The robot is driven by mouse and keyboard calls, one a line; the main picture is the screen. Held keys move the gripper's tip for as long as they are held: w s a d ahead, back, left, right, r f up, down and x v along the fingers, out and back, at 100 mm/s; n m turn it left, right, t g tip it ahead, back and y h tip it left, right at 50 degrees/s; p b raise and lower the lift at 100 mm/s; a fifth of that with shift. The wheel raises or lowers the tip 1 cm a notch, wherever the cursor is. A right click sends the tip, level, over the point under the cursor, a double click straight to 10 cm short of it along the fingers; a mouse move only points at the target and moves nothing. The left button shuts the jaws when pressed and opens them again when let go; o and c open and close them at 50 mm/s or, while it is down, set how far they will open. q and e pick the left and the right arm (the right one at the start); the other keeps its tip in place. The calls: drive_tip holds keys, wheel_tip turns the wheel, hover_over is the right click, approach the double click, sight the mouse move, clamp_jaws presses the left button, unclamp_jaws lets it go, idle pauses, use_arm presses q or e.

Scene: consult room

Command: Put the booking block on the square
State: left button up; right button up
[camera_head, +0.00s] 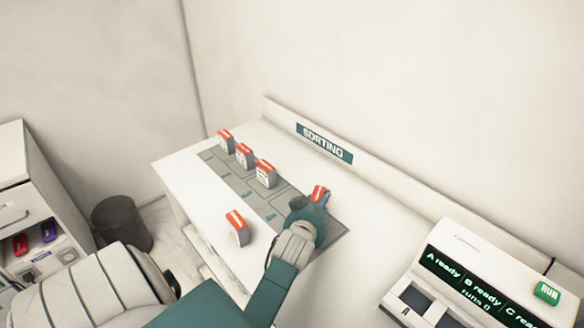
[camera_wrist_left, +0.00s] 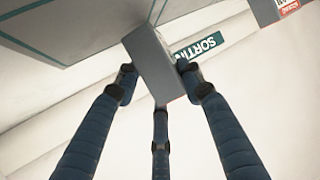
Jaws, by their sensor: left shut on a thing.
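My left gripper (camera_head: 312,203) is shut on a pale block with a red top (camera_head: 319,193), at the right part of the grey mat. In the left wrist view the fingers (camera_wrist_left: 155,85) close around the block's plain grey side (camera_wrist_left: 155,62), so its label is hidden there. I cannot tell whether it touches the mat. The grey mat (camera_head: 243,196) carries outlined squares in a row; my gripper covers part of it. My right gripper is not in view.
Another red-topped block (camera_head: 238,228) stands on the white counter in front of the mat. A SORTING sign (camera_head: 324,143) is on the back ledge. A console with a green RUN button (camera_head: 547,291) stands at right. A dark bin (camera_head: 121,222) is on the floor at left.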

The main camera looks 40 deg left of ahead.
use_arm(q)
drive_tip(key=a+r+n+g+y, duration=0.4)
drive_tip(key=r+n+g, duration=0.2)
drive_tip(key=r, duration=0.3)
drive_tip(key=a+r+n+g+y, duration=0.4)
drive_tip(key=a+r+n+g, duration=0.15)
drive_tip(key=r, duration=0.35)
drive_tip(key=shift+t, duration=0.25)
drive_tip(key=f+b, duration=0.4)
drive_tip(key=f, duration=0.2)
drive_tip(key=f+b, duration=0.4)
drive_tip(key=f, duration=0.3)
drive_tip(key=f+b, duration=0.3)
drive_tip(key=f, duration=0.3)
drive_tip(key=shift+w+d+f+b, duration=0.2)
drive_tip(key=shift+d+f+b, duration=0.15)
drive_tip(key=shift+f+b, duration=0.05)
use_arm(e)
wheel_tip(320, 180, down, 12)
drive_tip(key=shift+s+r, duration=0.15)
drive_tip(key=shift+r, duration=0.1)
use_arm(q)
drive_tip(key=o, duration=1.2)
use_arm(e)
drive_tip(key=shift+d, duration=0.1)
use_arm(q)
drive_tip(key=shift+d+r, duration=0.1)
